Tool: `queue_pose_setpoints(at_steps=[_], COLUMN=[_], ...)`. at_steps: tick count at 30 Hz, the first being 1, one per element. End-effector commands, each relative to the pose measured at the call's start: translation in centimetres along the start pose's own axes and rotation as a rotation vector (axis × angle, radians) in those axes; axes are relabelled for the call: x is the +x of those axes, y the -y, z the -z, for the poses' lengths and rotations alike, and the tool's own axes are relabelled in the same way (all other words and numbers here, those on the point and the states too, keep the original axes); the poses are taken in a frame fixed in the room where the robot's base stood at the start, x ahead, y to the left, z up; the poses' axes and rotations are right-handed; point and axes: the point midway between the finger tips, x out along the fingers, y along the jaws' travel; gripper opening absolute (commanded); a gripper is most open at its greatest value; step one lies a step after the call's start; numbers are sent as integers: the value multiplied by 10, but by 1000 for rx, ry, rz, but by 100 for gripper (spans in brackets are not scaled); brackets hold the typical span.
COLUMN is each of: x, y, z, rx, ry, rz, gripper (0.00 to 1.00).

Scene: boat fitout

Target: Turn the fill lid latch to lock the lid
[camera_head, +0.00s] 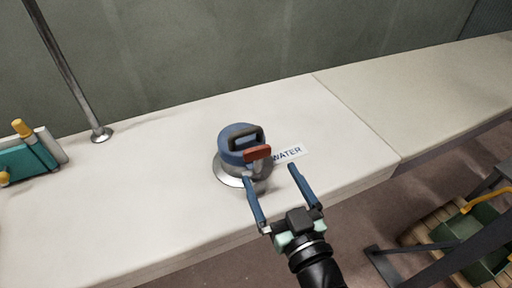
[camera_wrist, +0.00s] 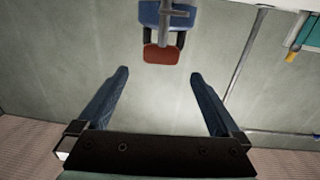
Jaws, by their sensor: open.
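The fill lid (camera_head: 236,136) is a blue round cap with a dark loop handle (camera_head: 246,138). It sits on a metal base ring (camera_head: 227,177) on the white deck surface. The red latch (camera_head: 257,153) sticks out at the lid's front right side. In the wrist view the red latch (camera_wrist: 161,54) and blue lid (camera_wrist: 150,14) are at the top, beyond the fingertips. My gripper (camera_head: 270,174) is open and empty, its two blue fingers spread, just in front and to the right of the lid. I cannot tell whether a finger touches it.
A "WATER" label (camera_head: 288,153) lies right of the lid. A metal pole (camera_head: 100,133) and a teal object (camera_head: 27,160) stand at the left. A grey wall is behind. A green crate (camera_head: 470,235) lies below right, past the counter edge. The counter right of the label is clear.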

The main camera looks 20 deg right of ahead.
Motion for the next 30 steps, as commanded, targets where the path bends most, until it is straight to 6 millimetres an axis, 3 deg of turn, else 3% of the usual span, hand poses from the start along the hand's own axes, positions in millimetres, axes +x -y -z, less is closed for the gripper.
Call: queue_pose_setpoints(at_steps=[15,30], x=[66,85], y=[0,1], z=[0,-1], rx=[5,0], ry=[-2,1], rz=[-1,1], gripper=[100,100])
